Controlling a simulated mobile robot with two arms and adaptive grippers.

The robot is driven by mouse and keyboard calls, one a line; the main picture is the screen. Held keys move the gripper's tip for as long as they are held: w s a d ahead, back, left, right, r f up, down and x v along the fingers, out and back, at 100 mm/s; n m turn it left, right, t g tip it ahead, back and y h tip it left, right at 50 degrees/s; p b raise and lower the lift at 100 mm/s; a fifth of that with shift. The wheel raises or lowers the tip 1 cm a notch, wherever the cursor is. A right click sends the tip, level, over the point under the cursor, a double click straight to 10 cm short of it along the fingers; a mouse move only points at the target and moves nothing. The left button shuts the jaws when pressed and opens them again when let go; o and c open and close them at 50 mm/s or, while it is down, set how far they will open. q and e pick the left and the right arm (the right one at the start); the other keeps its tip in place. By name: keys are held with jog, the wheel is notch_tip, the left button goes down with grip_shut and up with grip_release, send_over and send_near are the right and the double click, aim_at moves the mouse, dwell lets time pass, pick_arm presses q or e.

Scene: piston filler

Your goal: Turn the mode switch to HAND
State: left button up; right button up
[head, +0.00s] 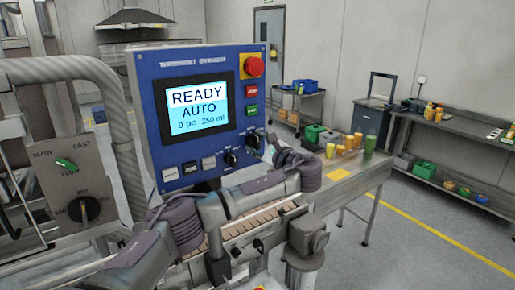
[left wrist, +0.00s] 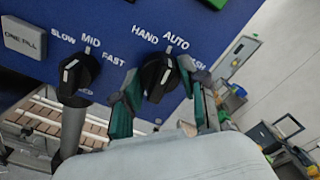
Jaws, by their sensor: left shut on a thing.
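The mode switch (left wrist: 155,80) is a black knob on the blue control panel, marked HAND, AUTO and WASH. Its white line leans up toward AUTO in the left wrist view. The screen (head: 197,107) reads READY, AUTO. In the head view the mode switch (head: 254,140) sits at the panel's lower right. My left gripper (left wrist: 160,73) has one green-padded finger on each side of the knob and is shut on it. In the head view my left gripper (head: 266,146) reaches the panel's lower right edge and partly hides the knob's surroundings. My right gripper is not seen.
A black speed knob (left wrist: 78,72), marked SLOW, MID and FAST, sits close left of the mode switch. A red emergency button (head: 253,66) is at the panel's upper right. A conveyor (head: 262,220) runs below, and a table (head: 345,180) with bottles stands right.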

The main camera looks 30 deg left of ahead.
pick_arm(q)
jog(key=n+b, duration=0.2)
jog(key=b, duration=0.1)
jog(key=n+b, duration=0.3)
jog(key=b, duration=0.1)
jog(key=shift+f+n, duration=0.3)
jog(key=shift+f, duration=0.1)
jog(key=shift+r+n+b, duration=0.2)
jog(key=shift+n+b, duration=0.8)
jog(key=shift+b, duration=0.5)
jog(key=o, duration=1.1)
jog(key=shift+r, duration=0.1)
jog(key=shift+o, duration=0.2)
jog(key=shift+d, duration=0.1)
jog(key=v, duration=1.2)
